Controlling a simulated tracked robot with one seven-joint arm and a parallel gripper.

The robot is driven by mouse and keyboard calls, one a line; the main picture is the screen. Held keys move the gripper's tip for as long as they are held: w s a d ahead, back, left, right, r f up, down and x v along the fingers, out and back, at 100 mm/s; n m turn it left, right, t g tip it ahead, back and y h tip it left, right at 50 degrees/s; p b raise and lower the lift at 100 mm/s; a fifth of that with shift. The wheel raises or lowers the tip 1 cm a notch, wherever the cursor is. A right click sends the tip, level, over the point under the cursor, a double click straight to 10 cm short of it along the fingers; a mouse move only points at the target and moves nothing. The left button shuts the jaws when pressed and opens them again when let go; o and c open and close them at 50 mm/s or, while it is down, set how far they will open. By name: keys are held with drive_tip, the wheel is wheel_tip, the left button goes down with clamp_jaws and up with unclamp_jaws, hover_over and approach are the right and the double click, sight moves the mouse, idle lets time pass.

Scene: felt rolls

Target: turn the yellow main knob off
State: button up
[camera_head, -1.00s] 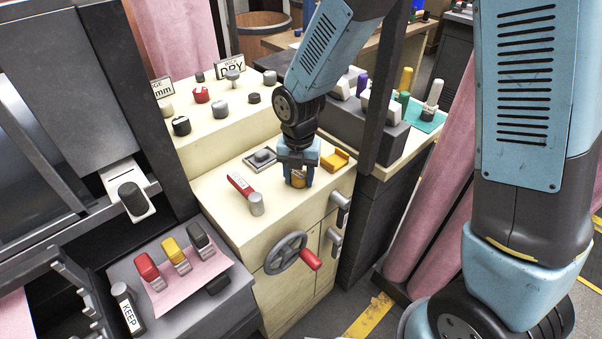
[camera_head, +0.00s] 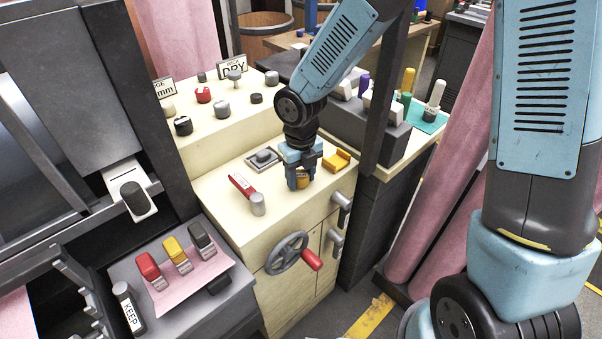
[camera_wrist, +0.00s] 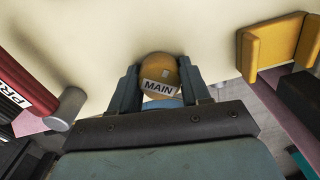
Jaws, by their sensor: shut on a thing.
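The yellow main knob (camera_wrist: 160,70) is a round yellow-orange knob with a white "MAIN" label, on the cream cabinet top (camera_head: 225,185). In the wrist view it sits between the two blue fingers of my gripper (camera_wrist: 160,82), which touch its sides. In the head view my gripper (camera_head: 302,180) points down over the knob, and only a little yellow of the knob (camera_head: 303,172) shows between the fingers. My gripper is shut on the knob.
A red lever (camera_head: 242,184) with a grey cylinder end (camera_head: 258,204) lies left of my gripper. A yellow bracket-shaped part (camera_head: 337,160) is close on the right. A grey switch on a plate (camera_head: 264,158) is behind left. A handwheel (camera_head: 288,254) is on the cabinet front.

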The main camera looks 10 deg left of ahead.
sight(301, 174)
drive_tip(key=shift+n, duration=0.3)
drive_tip(key=n, duration=0.4)
drive_tip(key=shift+f, duration=0.1)
drive_tip(key=shift+n, duration=1.7)
drive_tip(key=o, duration=1.1)
drive_tip(key=shift+r, duration=2.55)
